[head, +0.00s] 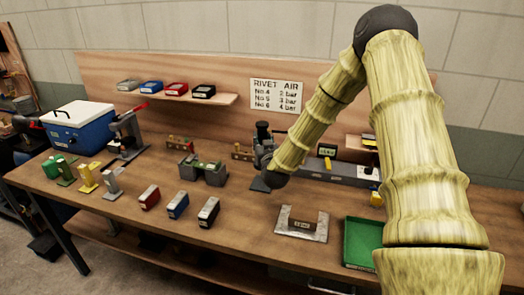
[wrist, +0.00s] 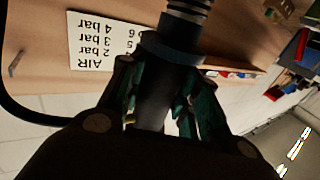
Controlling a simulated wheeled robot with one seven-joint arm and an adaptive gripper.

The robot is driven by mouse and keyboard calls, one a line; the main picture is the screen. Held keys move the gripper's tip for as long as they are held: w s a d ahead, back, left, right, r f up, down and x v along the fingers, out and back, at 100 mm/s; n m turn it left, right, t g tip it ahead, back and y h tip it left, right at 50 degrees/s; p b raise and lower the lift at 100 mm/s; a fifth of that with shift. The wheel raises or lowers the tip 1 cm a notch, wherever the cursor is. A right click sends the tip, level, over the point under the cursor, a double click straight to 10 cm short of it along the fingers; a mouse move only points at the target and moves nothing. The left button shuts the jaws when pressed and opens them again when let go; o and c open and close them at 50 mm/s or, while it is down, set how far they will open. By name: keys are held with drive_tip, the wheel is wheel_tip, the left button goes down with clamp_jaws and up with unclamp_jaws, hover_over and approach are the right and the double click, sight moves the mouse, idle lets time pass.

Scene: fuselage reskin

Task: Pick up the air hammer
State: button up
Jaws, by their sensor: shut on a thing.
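The air hammer (wrist: 172,48) shows in the wrist view as a dark cylinder with a blue collar and a ringed, spring-like end at the top. My gripper (wrist: 158,100) is shut on its dark body, with a greenish finger pressed on each side. In the head view, my arm bends down over the bench and its far end is partly hidden behind its own dark joint. A dark upright shape (head: 263,134) stands just behind that joint; I cannot tell there which part is gripper and which is tool.
The wooden bench (head: 236,232) carries red, blue and black boxes, several coloured stands at left, a plate with a block (head: 302,223) and a green tray (head: 362,242). A blue-and-white cooler (head: 78,126) stands at far left. A rivet-air sign (head: 276,96) hangs behind.

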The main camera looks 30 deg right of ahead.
sight(262, 123)
wheel_tip(262, 123, up, 12)
drive_tip(key=b, duration=0.2)
drive_tip(key=shift+r+b, duration=0.2)
drive_tip(key=shift+b, duration=0.2)
